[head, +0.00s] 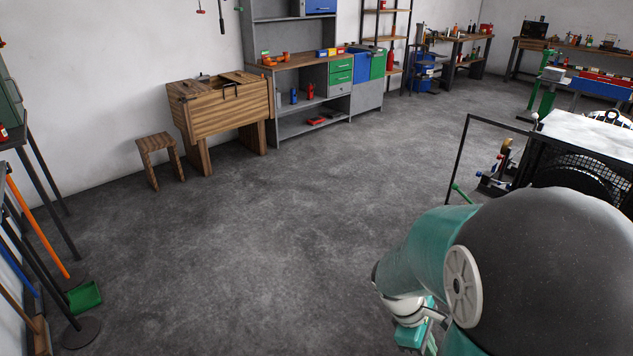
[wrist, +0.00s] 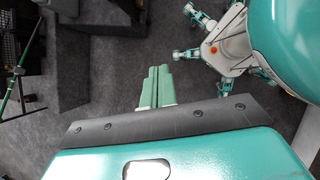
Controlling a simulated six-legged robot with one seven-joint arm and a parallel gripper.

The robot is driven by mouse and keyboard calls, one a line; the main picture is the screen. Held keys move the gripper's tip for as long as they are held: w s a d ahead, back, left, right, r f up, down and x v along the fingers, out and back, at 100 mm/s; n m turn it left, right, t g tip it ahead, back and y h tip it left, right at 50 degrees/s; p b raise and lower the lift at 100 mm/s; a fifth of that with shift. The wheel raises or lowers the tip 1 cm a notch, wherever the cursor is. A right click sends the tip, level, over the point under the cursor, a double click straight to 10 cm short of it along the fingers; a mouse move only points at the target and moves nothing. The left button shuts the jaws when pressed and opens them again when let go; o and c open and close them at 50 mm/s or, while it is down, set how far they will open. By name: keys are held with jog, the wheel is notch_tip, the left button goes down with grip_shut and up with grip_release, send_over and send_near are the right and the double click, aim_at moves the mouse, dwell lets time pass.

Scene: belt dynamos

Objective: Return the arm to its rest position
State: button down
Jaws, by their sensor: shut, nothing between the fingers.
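My gripper (wrist: 157,87) shows in the wrist view as two pale green fingers side by side, closed together and empty. They point over dark grey floor. My teal arm with its dark rounded joint fills the lower right of the head view; the gripper's fingertips are not clear there. My own body with several legs shows at the upper right of the wrist view.
A wooden chest (head: 222,108) and stool (head: 158,155) stand by the left wall, with a grey workbench (head: 315,80) behind. A black-framed machine (head: 580,135) stands close at right. Brooms and a green dustpan (head: 85,297) are at left. The middle floor (head: 270,230) is clear.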

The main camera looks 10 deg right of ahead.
jog(key=s+a+r+m+t+y, duration=0.1)
jog(key=a+r+m+t+y, duration=0.1)
jog(key=a+r+m+t, duration=0.2)
jog(key=s+a+r+m+t+y, duration=0.1)
jog(key=a+r+m+t+y, duration=0.2)
jog(key=a+r, duration=0.7)
notch_tip(320, 180, up, 6)
jog(key=shift+a+f+m+t, duration=0.1)
jog(key=shift+a+m+t, duration=0.25)
jog(key=shift+m+t, duration=0.6)
jog(key=c, duration=1.8)
grip_release()
jog(key=shift+s+a+r+m, duration=0.2)
jog(key=shift+r+m, duration=0.05)
jog(key=shift+m, duration=0.1)
jog(key=shift+c, duration=0.2)
jog(key=o, duration=0.4)
jog(key=shift+c, duration=0.2)
jog(key=shift+o, duration=0.6)
